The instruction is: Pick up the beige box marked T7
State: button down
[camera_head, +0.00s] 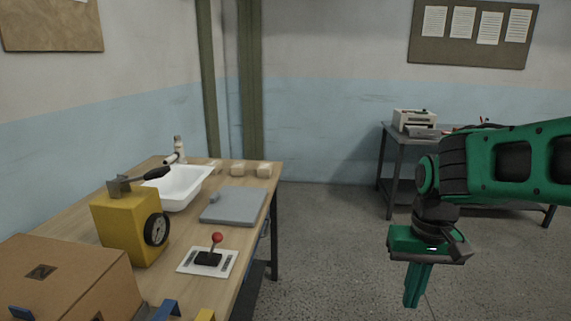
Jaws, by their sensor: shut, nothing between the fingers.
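Small beige boxes stand in a row near the far end of the wooden table: a right one (265,170), a middle one (238,169) and a left one (215,165) partly behind the white basin. They are too small to read any marking, so I cannot tell which one bears T7. My green gripper (412,302) points down over the open floor, right of the table and well away from the boxes. Its fingers are together and empty.
On the wooden table (185,230) are a white basin (182,190), a grey slab (236,207), a joystick panel (207,262), a yellow machine (125,228) and a large brown box (75,280). A desk with a printer (413,119) stands behind. Floor between is clear.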

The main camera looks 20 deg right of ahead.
aim_at(265, 170)
jog(key=z, duration=1.75)
jog(key=i, duration=3.5)
jog(key=u, duration=2.9)
